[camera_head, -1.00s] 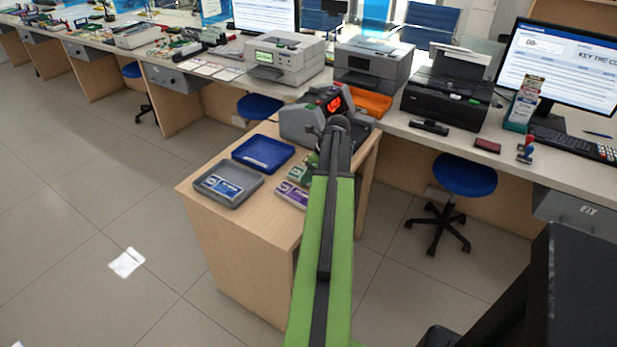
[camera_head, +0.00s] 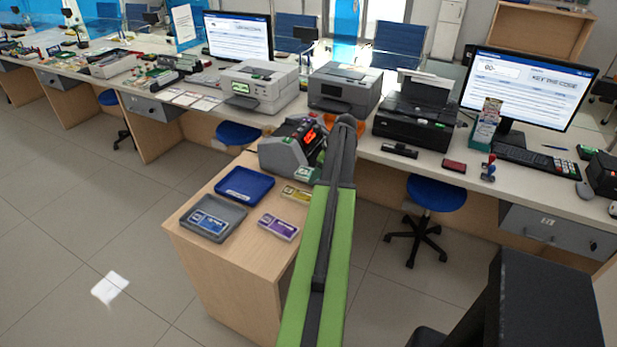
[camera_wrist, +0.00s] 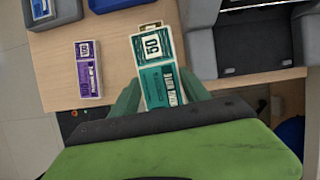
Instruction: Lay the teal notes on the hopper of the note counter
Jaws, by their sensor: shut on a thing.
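In the wrist view my gripper (camera_wrist: 158,100) is shut on the teal notes (camera_wrist: 152,50), a small banded bundle marked 50 that sticks out past the fingers. The notes are left of the note counter (camera_wrist: 250,35) in that view, apart from its dark hopper. In the head view the note counter (camera_head: 290,146), grey with a red display, stands at the back of the wooden side table. A small part of the teal notes (camera_head: 307,174) shows in front of it, beside my arm. My arm hides the gripper in the head view.
On the side table (camera_head: 220,253) lie a purple bundle (camera_head: 279,227), a yellowish bundle (camera_head: 296,194), a blue tray (camera_head: 244,184) and a grey tray (camera_head: 212,236) with blue notes in it. Behind stand printers (camera_head: 258,87) on the long counter. A blue stool (camera_head: 436,193) stands at right.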

